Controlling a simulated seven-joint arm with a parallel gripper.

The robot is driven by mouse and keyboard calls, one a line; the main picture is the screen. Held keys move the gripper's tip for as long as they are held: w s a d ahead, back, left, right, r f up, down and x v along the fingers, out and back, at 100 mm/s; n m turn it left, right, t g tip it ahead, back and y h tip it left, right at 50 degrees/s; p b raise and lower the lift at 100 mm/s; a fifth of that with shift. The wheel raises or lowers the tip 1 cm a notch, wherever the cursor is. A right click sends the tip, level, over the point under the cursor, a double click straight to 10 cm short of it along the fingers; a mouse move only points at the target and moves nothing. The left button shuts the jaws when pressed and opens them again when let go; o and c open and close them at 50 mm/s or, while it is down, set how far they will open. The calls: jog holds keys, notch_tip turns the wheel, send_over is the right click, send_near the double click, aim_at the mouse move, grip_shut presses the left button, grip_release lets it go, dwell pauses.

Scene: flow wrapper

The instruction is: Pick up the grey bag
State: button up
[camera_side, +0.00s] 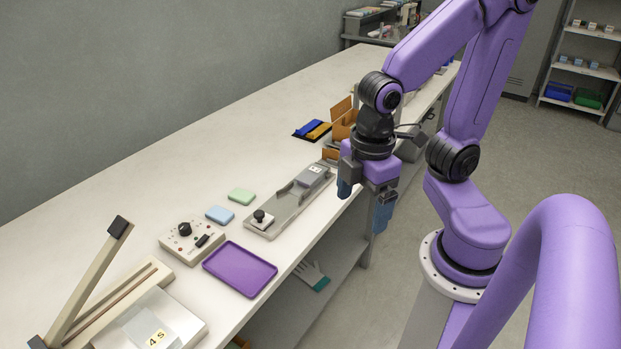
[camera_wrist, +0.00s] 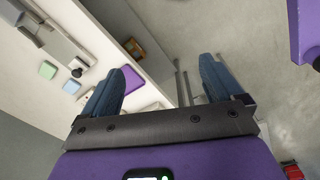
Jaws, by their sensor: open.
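No plainly recognisable grey bag shows. A small grey block-like piece (camera_side: 313,175) sits at the far end of the long grey channel (camera_side: 289,203); I cannot tell whether it is the bag. A grey shape also shows in the wrist view's top left corner (camera_wrist: 28,22), partly cut off. My gripper (camera_side: 365,198) is open and empty, with its blue fingers apart. It hangs to the right of the channel, about over the table's front edge.
A green pad (camera_side: 241,196) and a blue pad (camera_side: 220,214) lie left of the channel. A control box (camera_side: 190,241), purple tray (camera_side: 240,269) and lever sealer (camera_side: 150,322) stand nearer. Brown boxes (camera_side: 342,122) stand beyond. The table's left side is clear.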

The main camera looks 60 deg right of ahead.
jog(key=w+n+h, duration=0.1)
jog(key=w, duration=0.8)
jog(key=n+h, duration=0.4)
send_over(310, 174)
jog(key=a, duration=0.2)
notch_tip(310, 174, down, 16)
jog(key=shift+s+a+f, duration=0.1)
jog(key=shift+y, duration=0.3)
jog(key=shift+a+x, duration=0.2)
jog(key=shift+x, duration=2.8)
jog(key=c, duration=1.1)
